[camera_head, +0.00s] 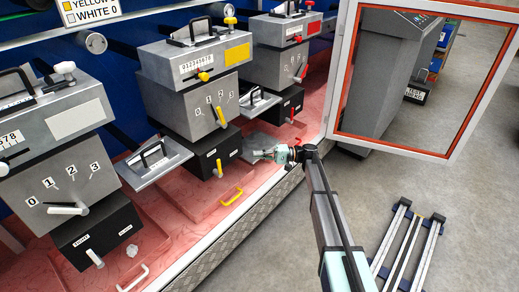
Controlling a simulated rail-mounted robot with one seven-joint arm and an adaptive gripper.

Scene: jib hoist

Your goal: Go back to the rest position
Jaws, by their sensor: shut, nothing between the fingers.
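My gripper (262,154) is at the middle of the view, at the end of my arm that reaches up from the bottom right. It is small here, shut and empty. It is over the front part of the red bench top, to the right of the middle control box (182,112) and its black lower box (200,152). It appears apart from the boxes, but the exact gap cannot be told. The middle box has a yellow lever (222,116) beside the marks 0 to 3.
A left box (70,195) with a white lever and a right box (275,65) with a red knob stand along the bench (190,235). Grey handled plates (150,163) jut out between boxes. A red-edged framed panel (447,150) is at upper right. Floor rails (405,250) lie at lower right.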

